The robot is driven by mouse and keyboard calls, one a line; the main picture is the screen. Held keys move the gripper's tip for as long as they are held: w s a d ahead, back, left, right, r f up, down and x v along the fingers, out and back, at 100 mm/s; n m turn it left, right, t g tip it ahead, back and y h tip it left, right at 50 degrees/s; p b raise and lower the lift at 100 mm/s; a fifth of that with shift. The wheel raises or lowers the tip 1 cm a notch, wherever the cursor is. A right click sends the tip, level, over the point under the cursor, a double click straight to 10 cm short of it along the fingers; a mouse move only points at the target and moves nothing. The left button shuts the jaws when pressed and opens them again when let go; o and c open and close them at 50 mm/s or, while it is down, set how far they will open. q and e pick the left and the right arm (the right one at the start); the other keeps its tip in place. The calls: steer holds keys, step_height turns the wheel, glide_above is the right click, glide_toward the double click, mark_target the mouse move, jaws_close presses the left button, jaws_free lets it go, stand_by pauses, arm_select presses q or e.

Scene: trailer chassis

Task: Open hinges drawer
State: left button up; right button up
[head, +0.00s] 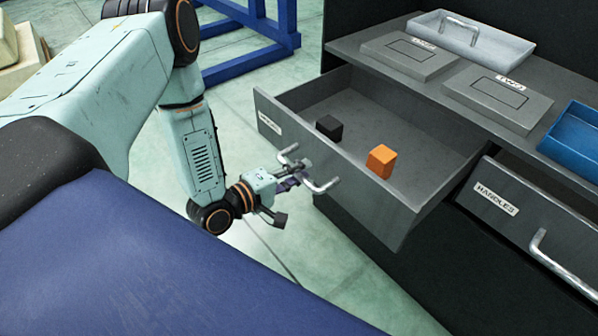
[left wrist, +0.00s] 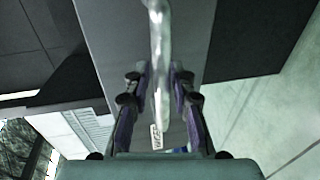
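The left drawer (head: 335,165) of the grey cabinet stands pulled well out; the small label on its front is too small to read surely. A black cube (head: 329,127) and an orange cube (head: 381,161) lie inside it. My left gripper (head: 294,178) is at the silver handle (head: 325,187) on the drawer's front. In the left wrist view the handle (left wrist: 159,60) passes between the two fingers (left wrist: 159,85), which are closed in close on both sides of it. My right gripper is out of view.
The drawer labelled HANDLES (head: 530,215) is beside it on the right. The worktop bears flat grey blocks (head: 498,90), a pale tray (head: 470,42) and a blue tray (head: 575,140). A blue frame (head: 250,45) stands behind. Green floor (head: 270,100) is clear around the arm.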

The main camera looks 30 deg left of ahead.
arm_select(q)
steer(key=shift+o, duration=0.8)
steer(key=v, duration=1.2)
steer(key=shift+d+f, duration=0.1)
stand_by(0.3)
